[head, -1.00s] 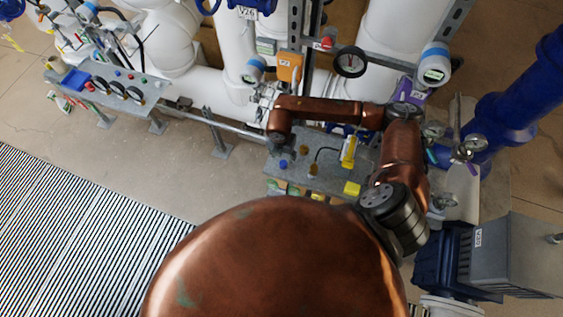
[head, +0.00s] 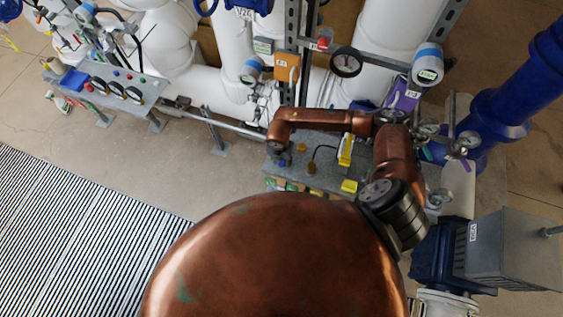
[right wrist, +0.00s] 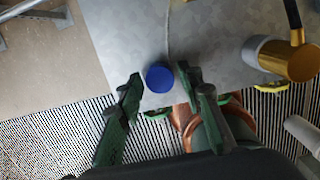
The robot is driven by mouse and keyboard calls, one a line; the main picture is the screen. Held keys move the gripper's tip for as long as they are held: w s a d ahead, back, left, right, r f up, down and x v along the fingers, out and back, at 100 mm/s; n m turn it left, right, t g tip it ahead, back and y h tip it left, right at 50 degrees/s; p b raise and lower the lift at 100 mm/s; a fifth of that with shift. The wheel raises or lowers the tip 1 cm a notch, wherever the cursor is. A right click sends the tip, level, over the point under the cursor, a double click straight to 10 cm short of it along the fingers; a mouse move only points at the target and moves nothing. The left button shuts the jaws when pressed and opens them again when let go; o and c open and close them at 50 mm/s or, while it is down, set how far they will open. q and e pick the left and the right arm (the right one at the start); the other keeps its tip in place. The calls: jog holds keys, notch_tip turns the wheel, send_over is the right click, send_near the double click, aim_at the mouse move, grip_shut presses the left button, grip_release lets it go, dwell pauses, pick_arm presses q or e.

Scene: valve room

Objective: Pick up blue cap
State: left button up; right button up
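The blue cap (right wrist: 159,77) is a small round disc on the grey metal tabletop (right wrist: 210,40), close to its edge in the right wrist view. My right gripper (right wrist: 161,86) is open. Its two dark green fingers are on either side of the cap, with visible gaps. I cannot tell how far above the tabletop the fingertips are. In the head view, my right gripper (head: 278,147) is over the left end of the workbench (head: 322,183), and a bit of blue shows just below it. My left gripper is not in view.
A brass and grey fitting (right wrist: 285,58) stands to the right of the cap in the right wrist view. A yellow object (head: 345,150) and a yellow block (head: 349,186) are further right on the bench. White pipes (head: 215,90) stand behind. Striped grating (head: 70,230) covers the left floor.

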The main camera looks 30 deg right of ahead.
jog(key=c, duration=0.5)
jog(key=shift+r, duration=0.1)
jog(key=shift+c, duration=0.3)
jog(key=shift+r+b, duration=0.45)
jog(key=shift+r, duration=0.1)
jog(key=s+a+r+b, duration=0.4)
jog(key=s+a+r, duration=0.3)
jog(key=s+r, duration=0.4)
jog(key=shift+s+a+r, duration=0.15)
jog(key=shift+s+r, duration=0.25)
jog(key=shift+s, duration=0.05)
jog(key=o, duration=0.3)
jog(key=c, duration=0.4)
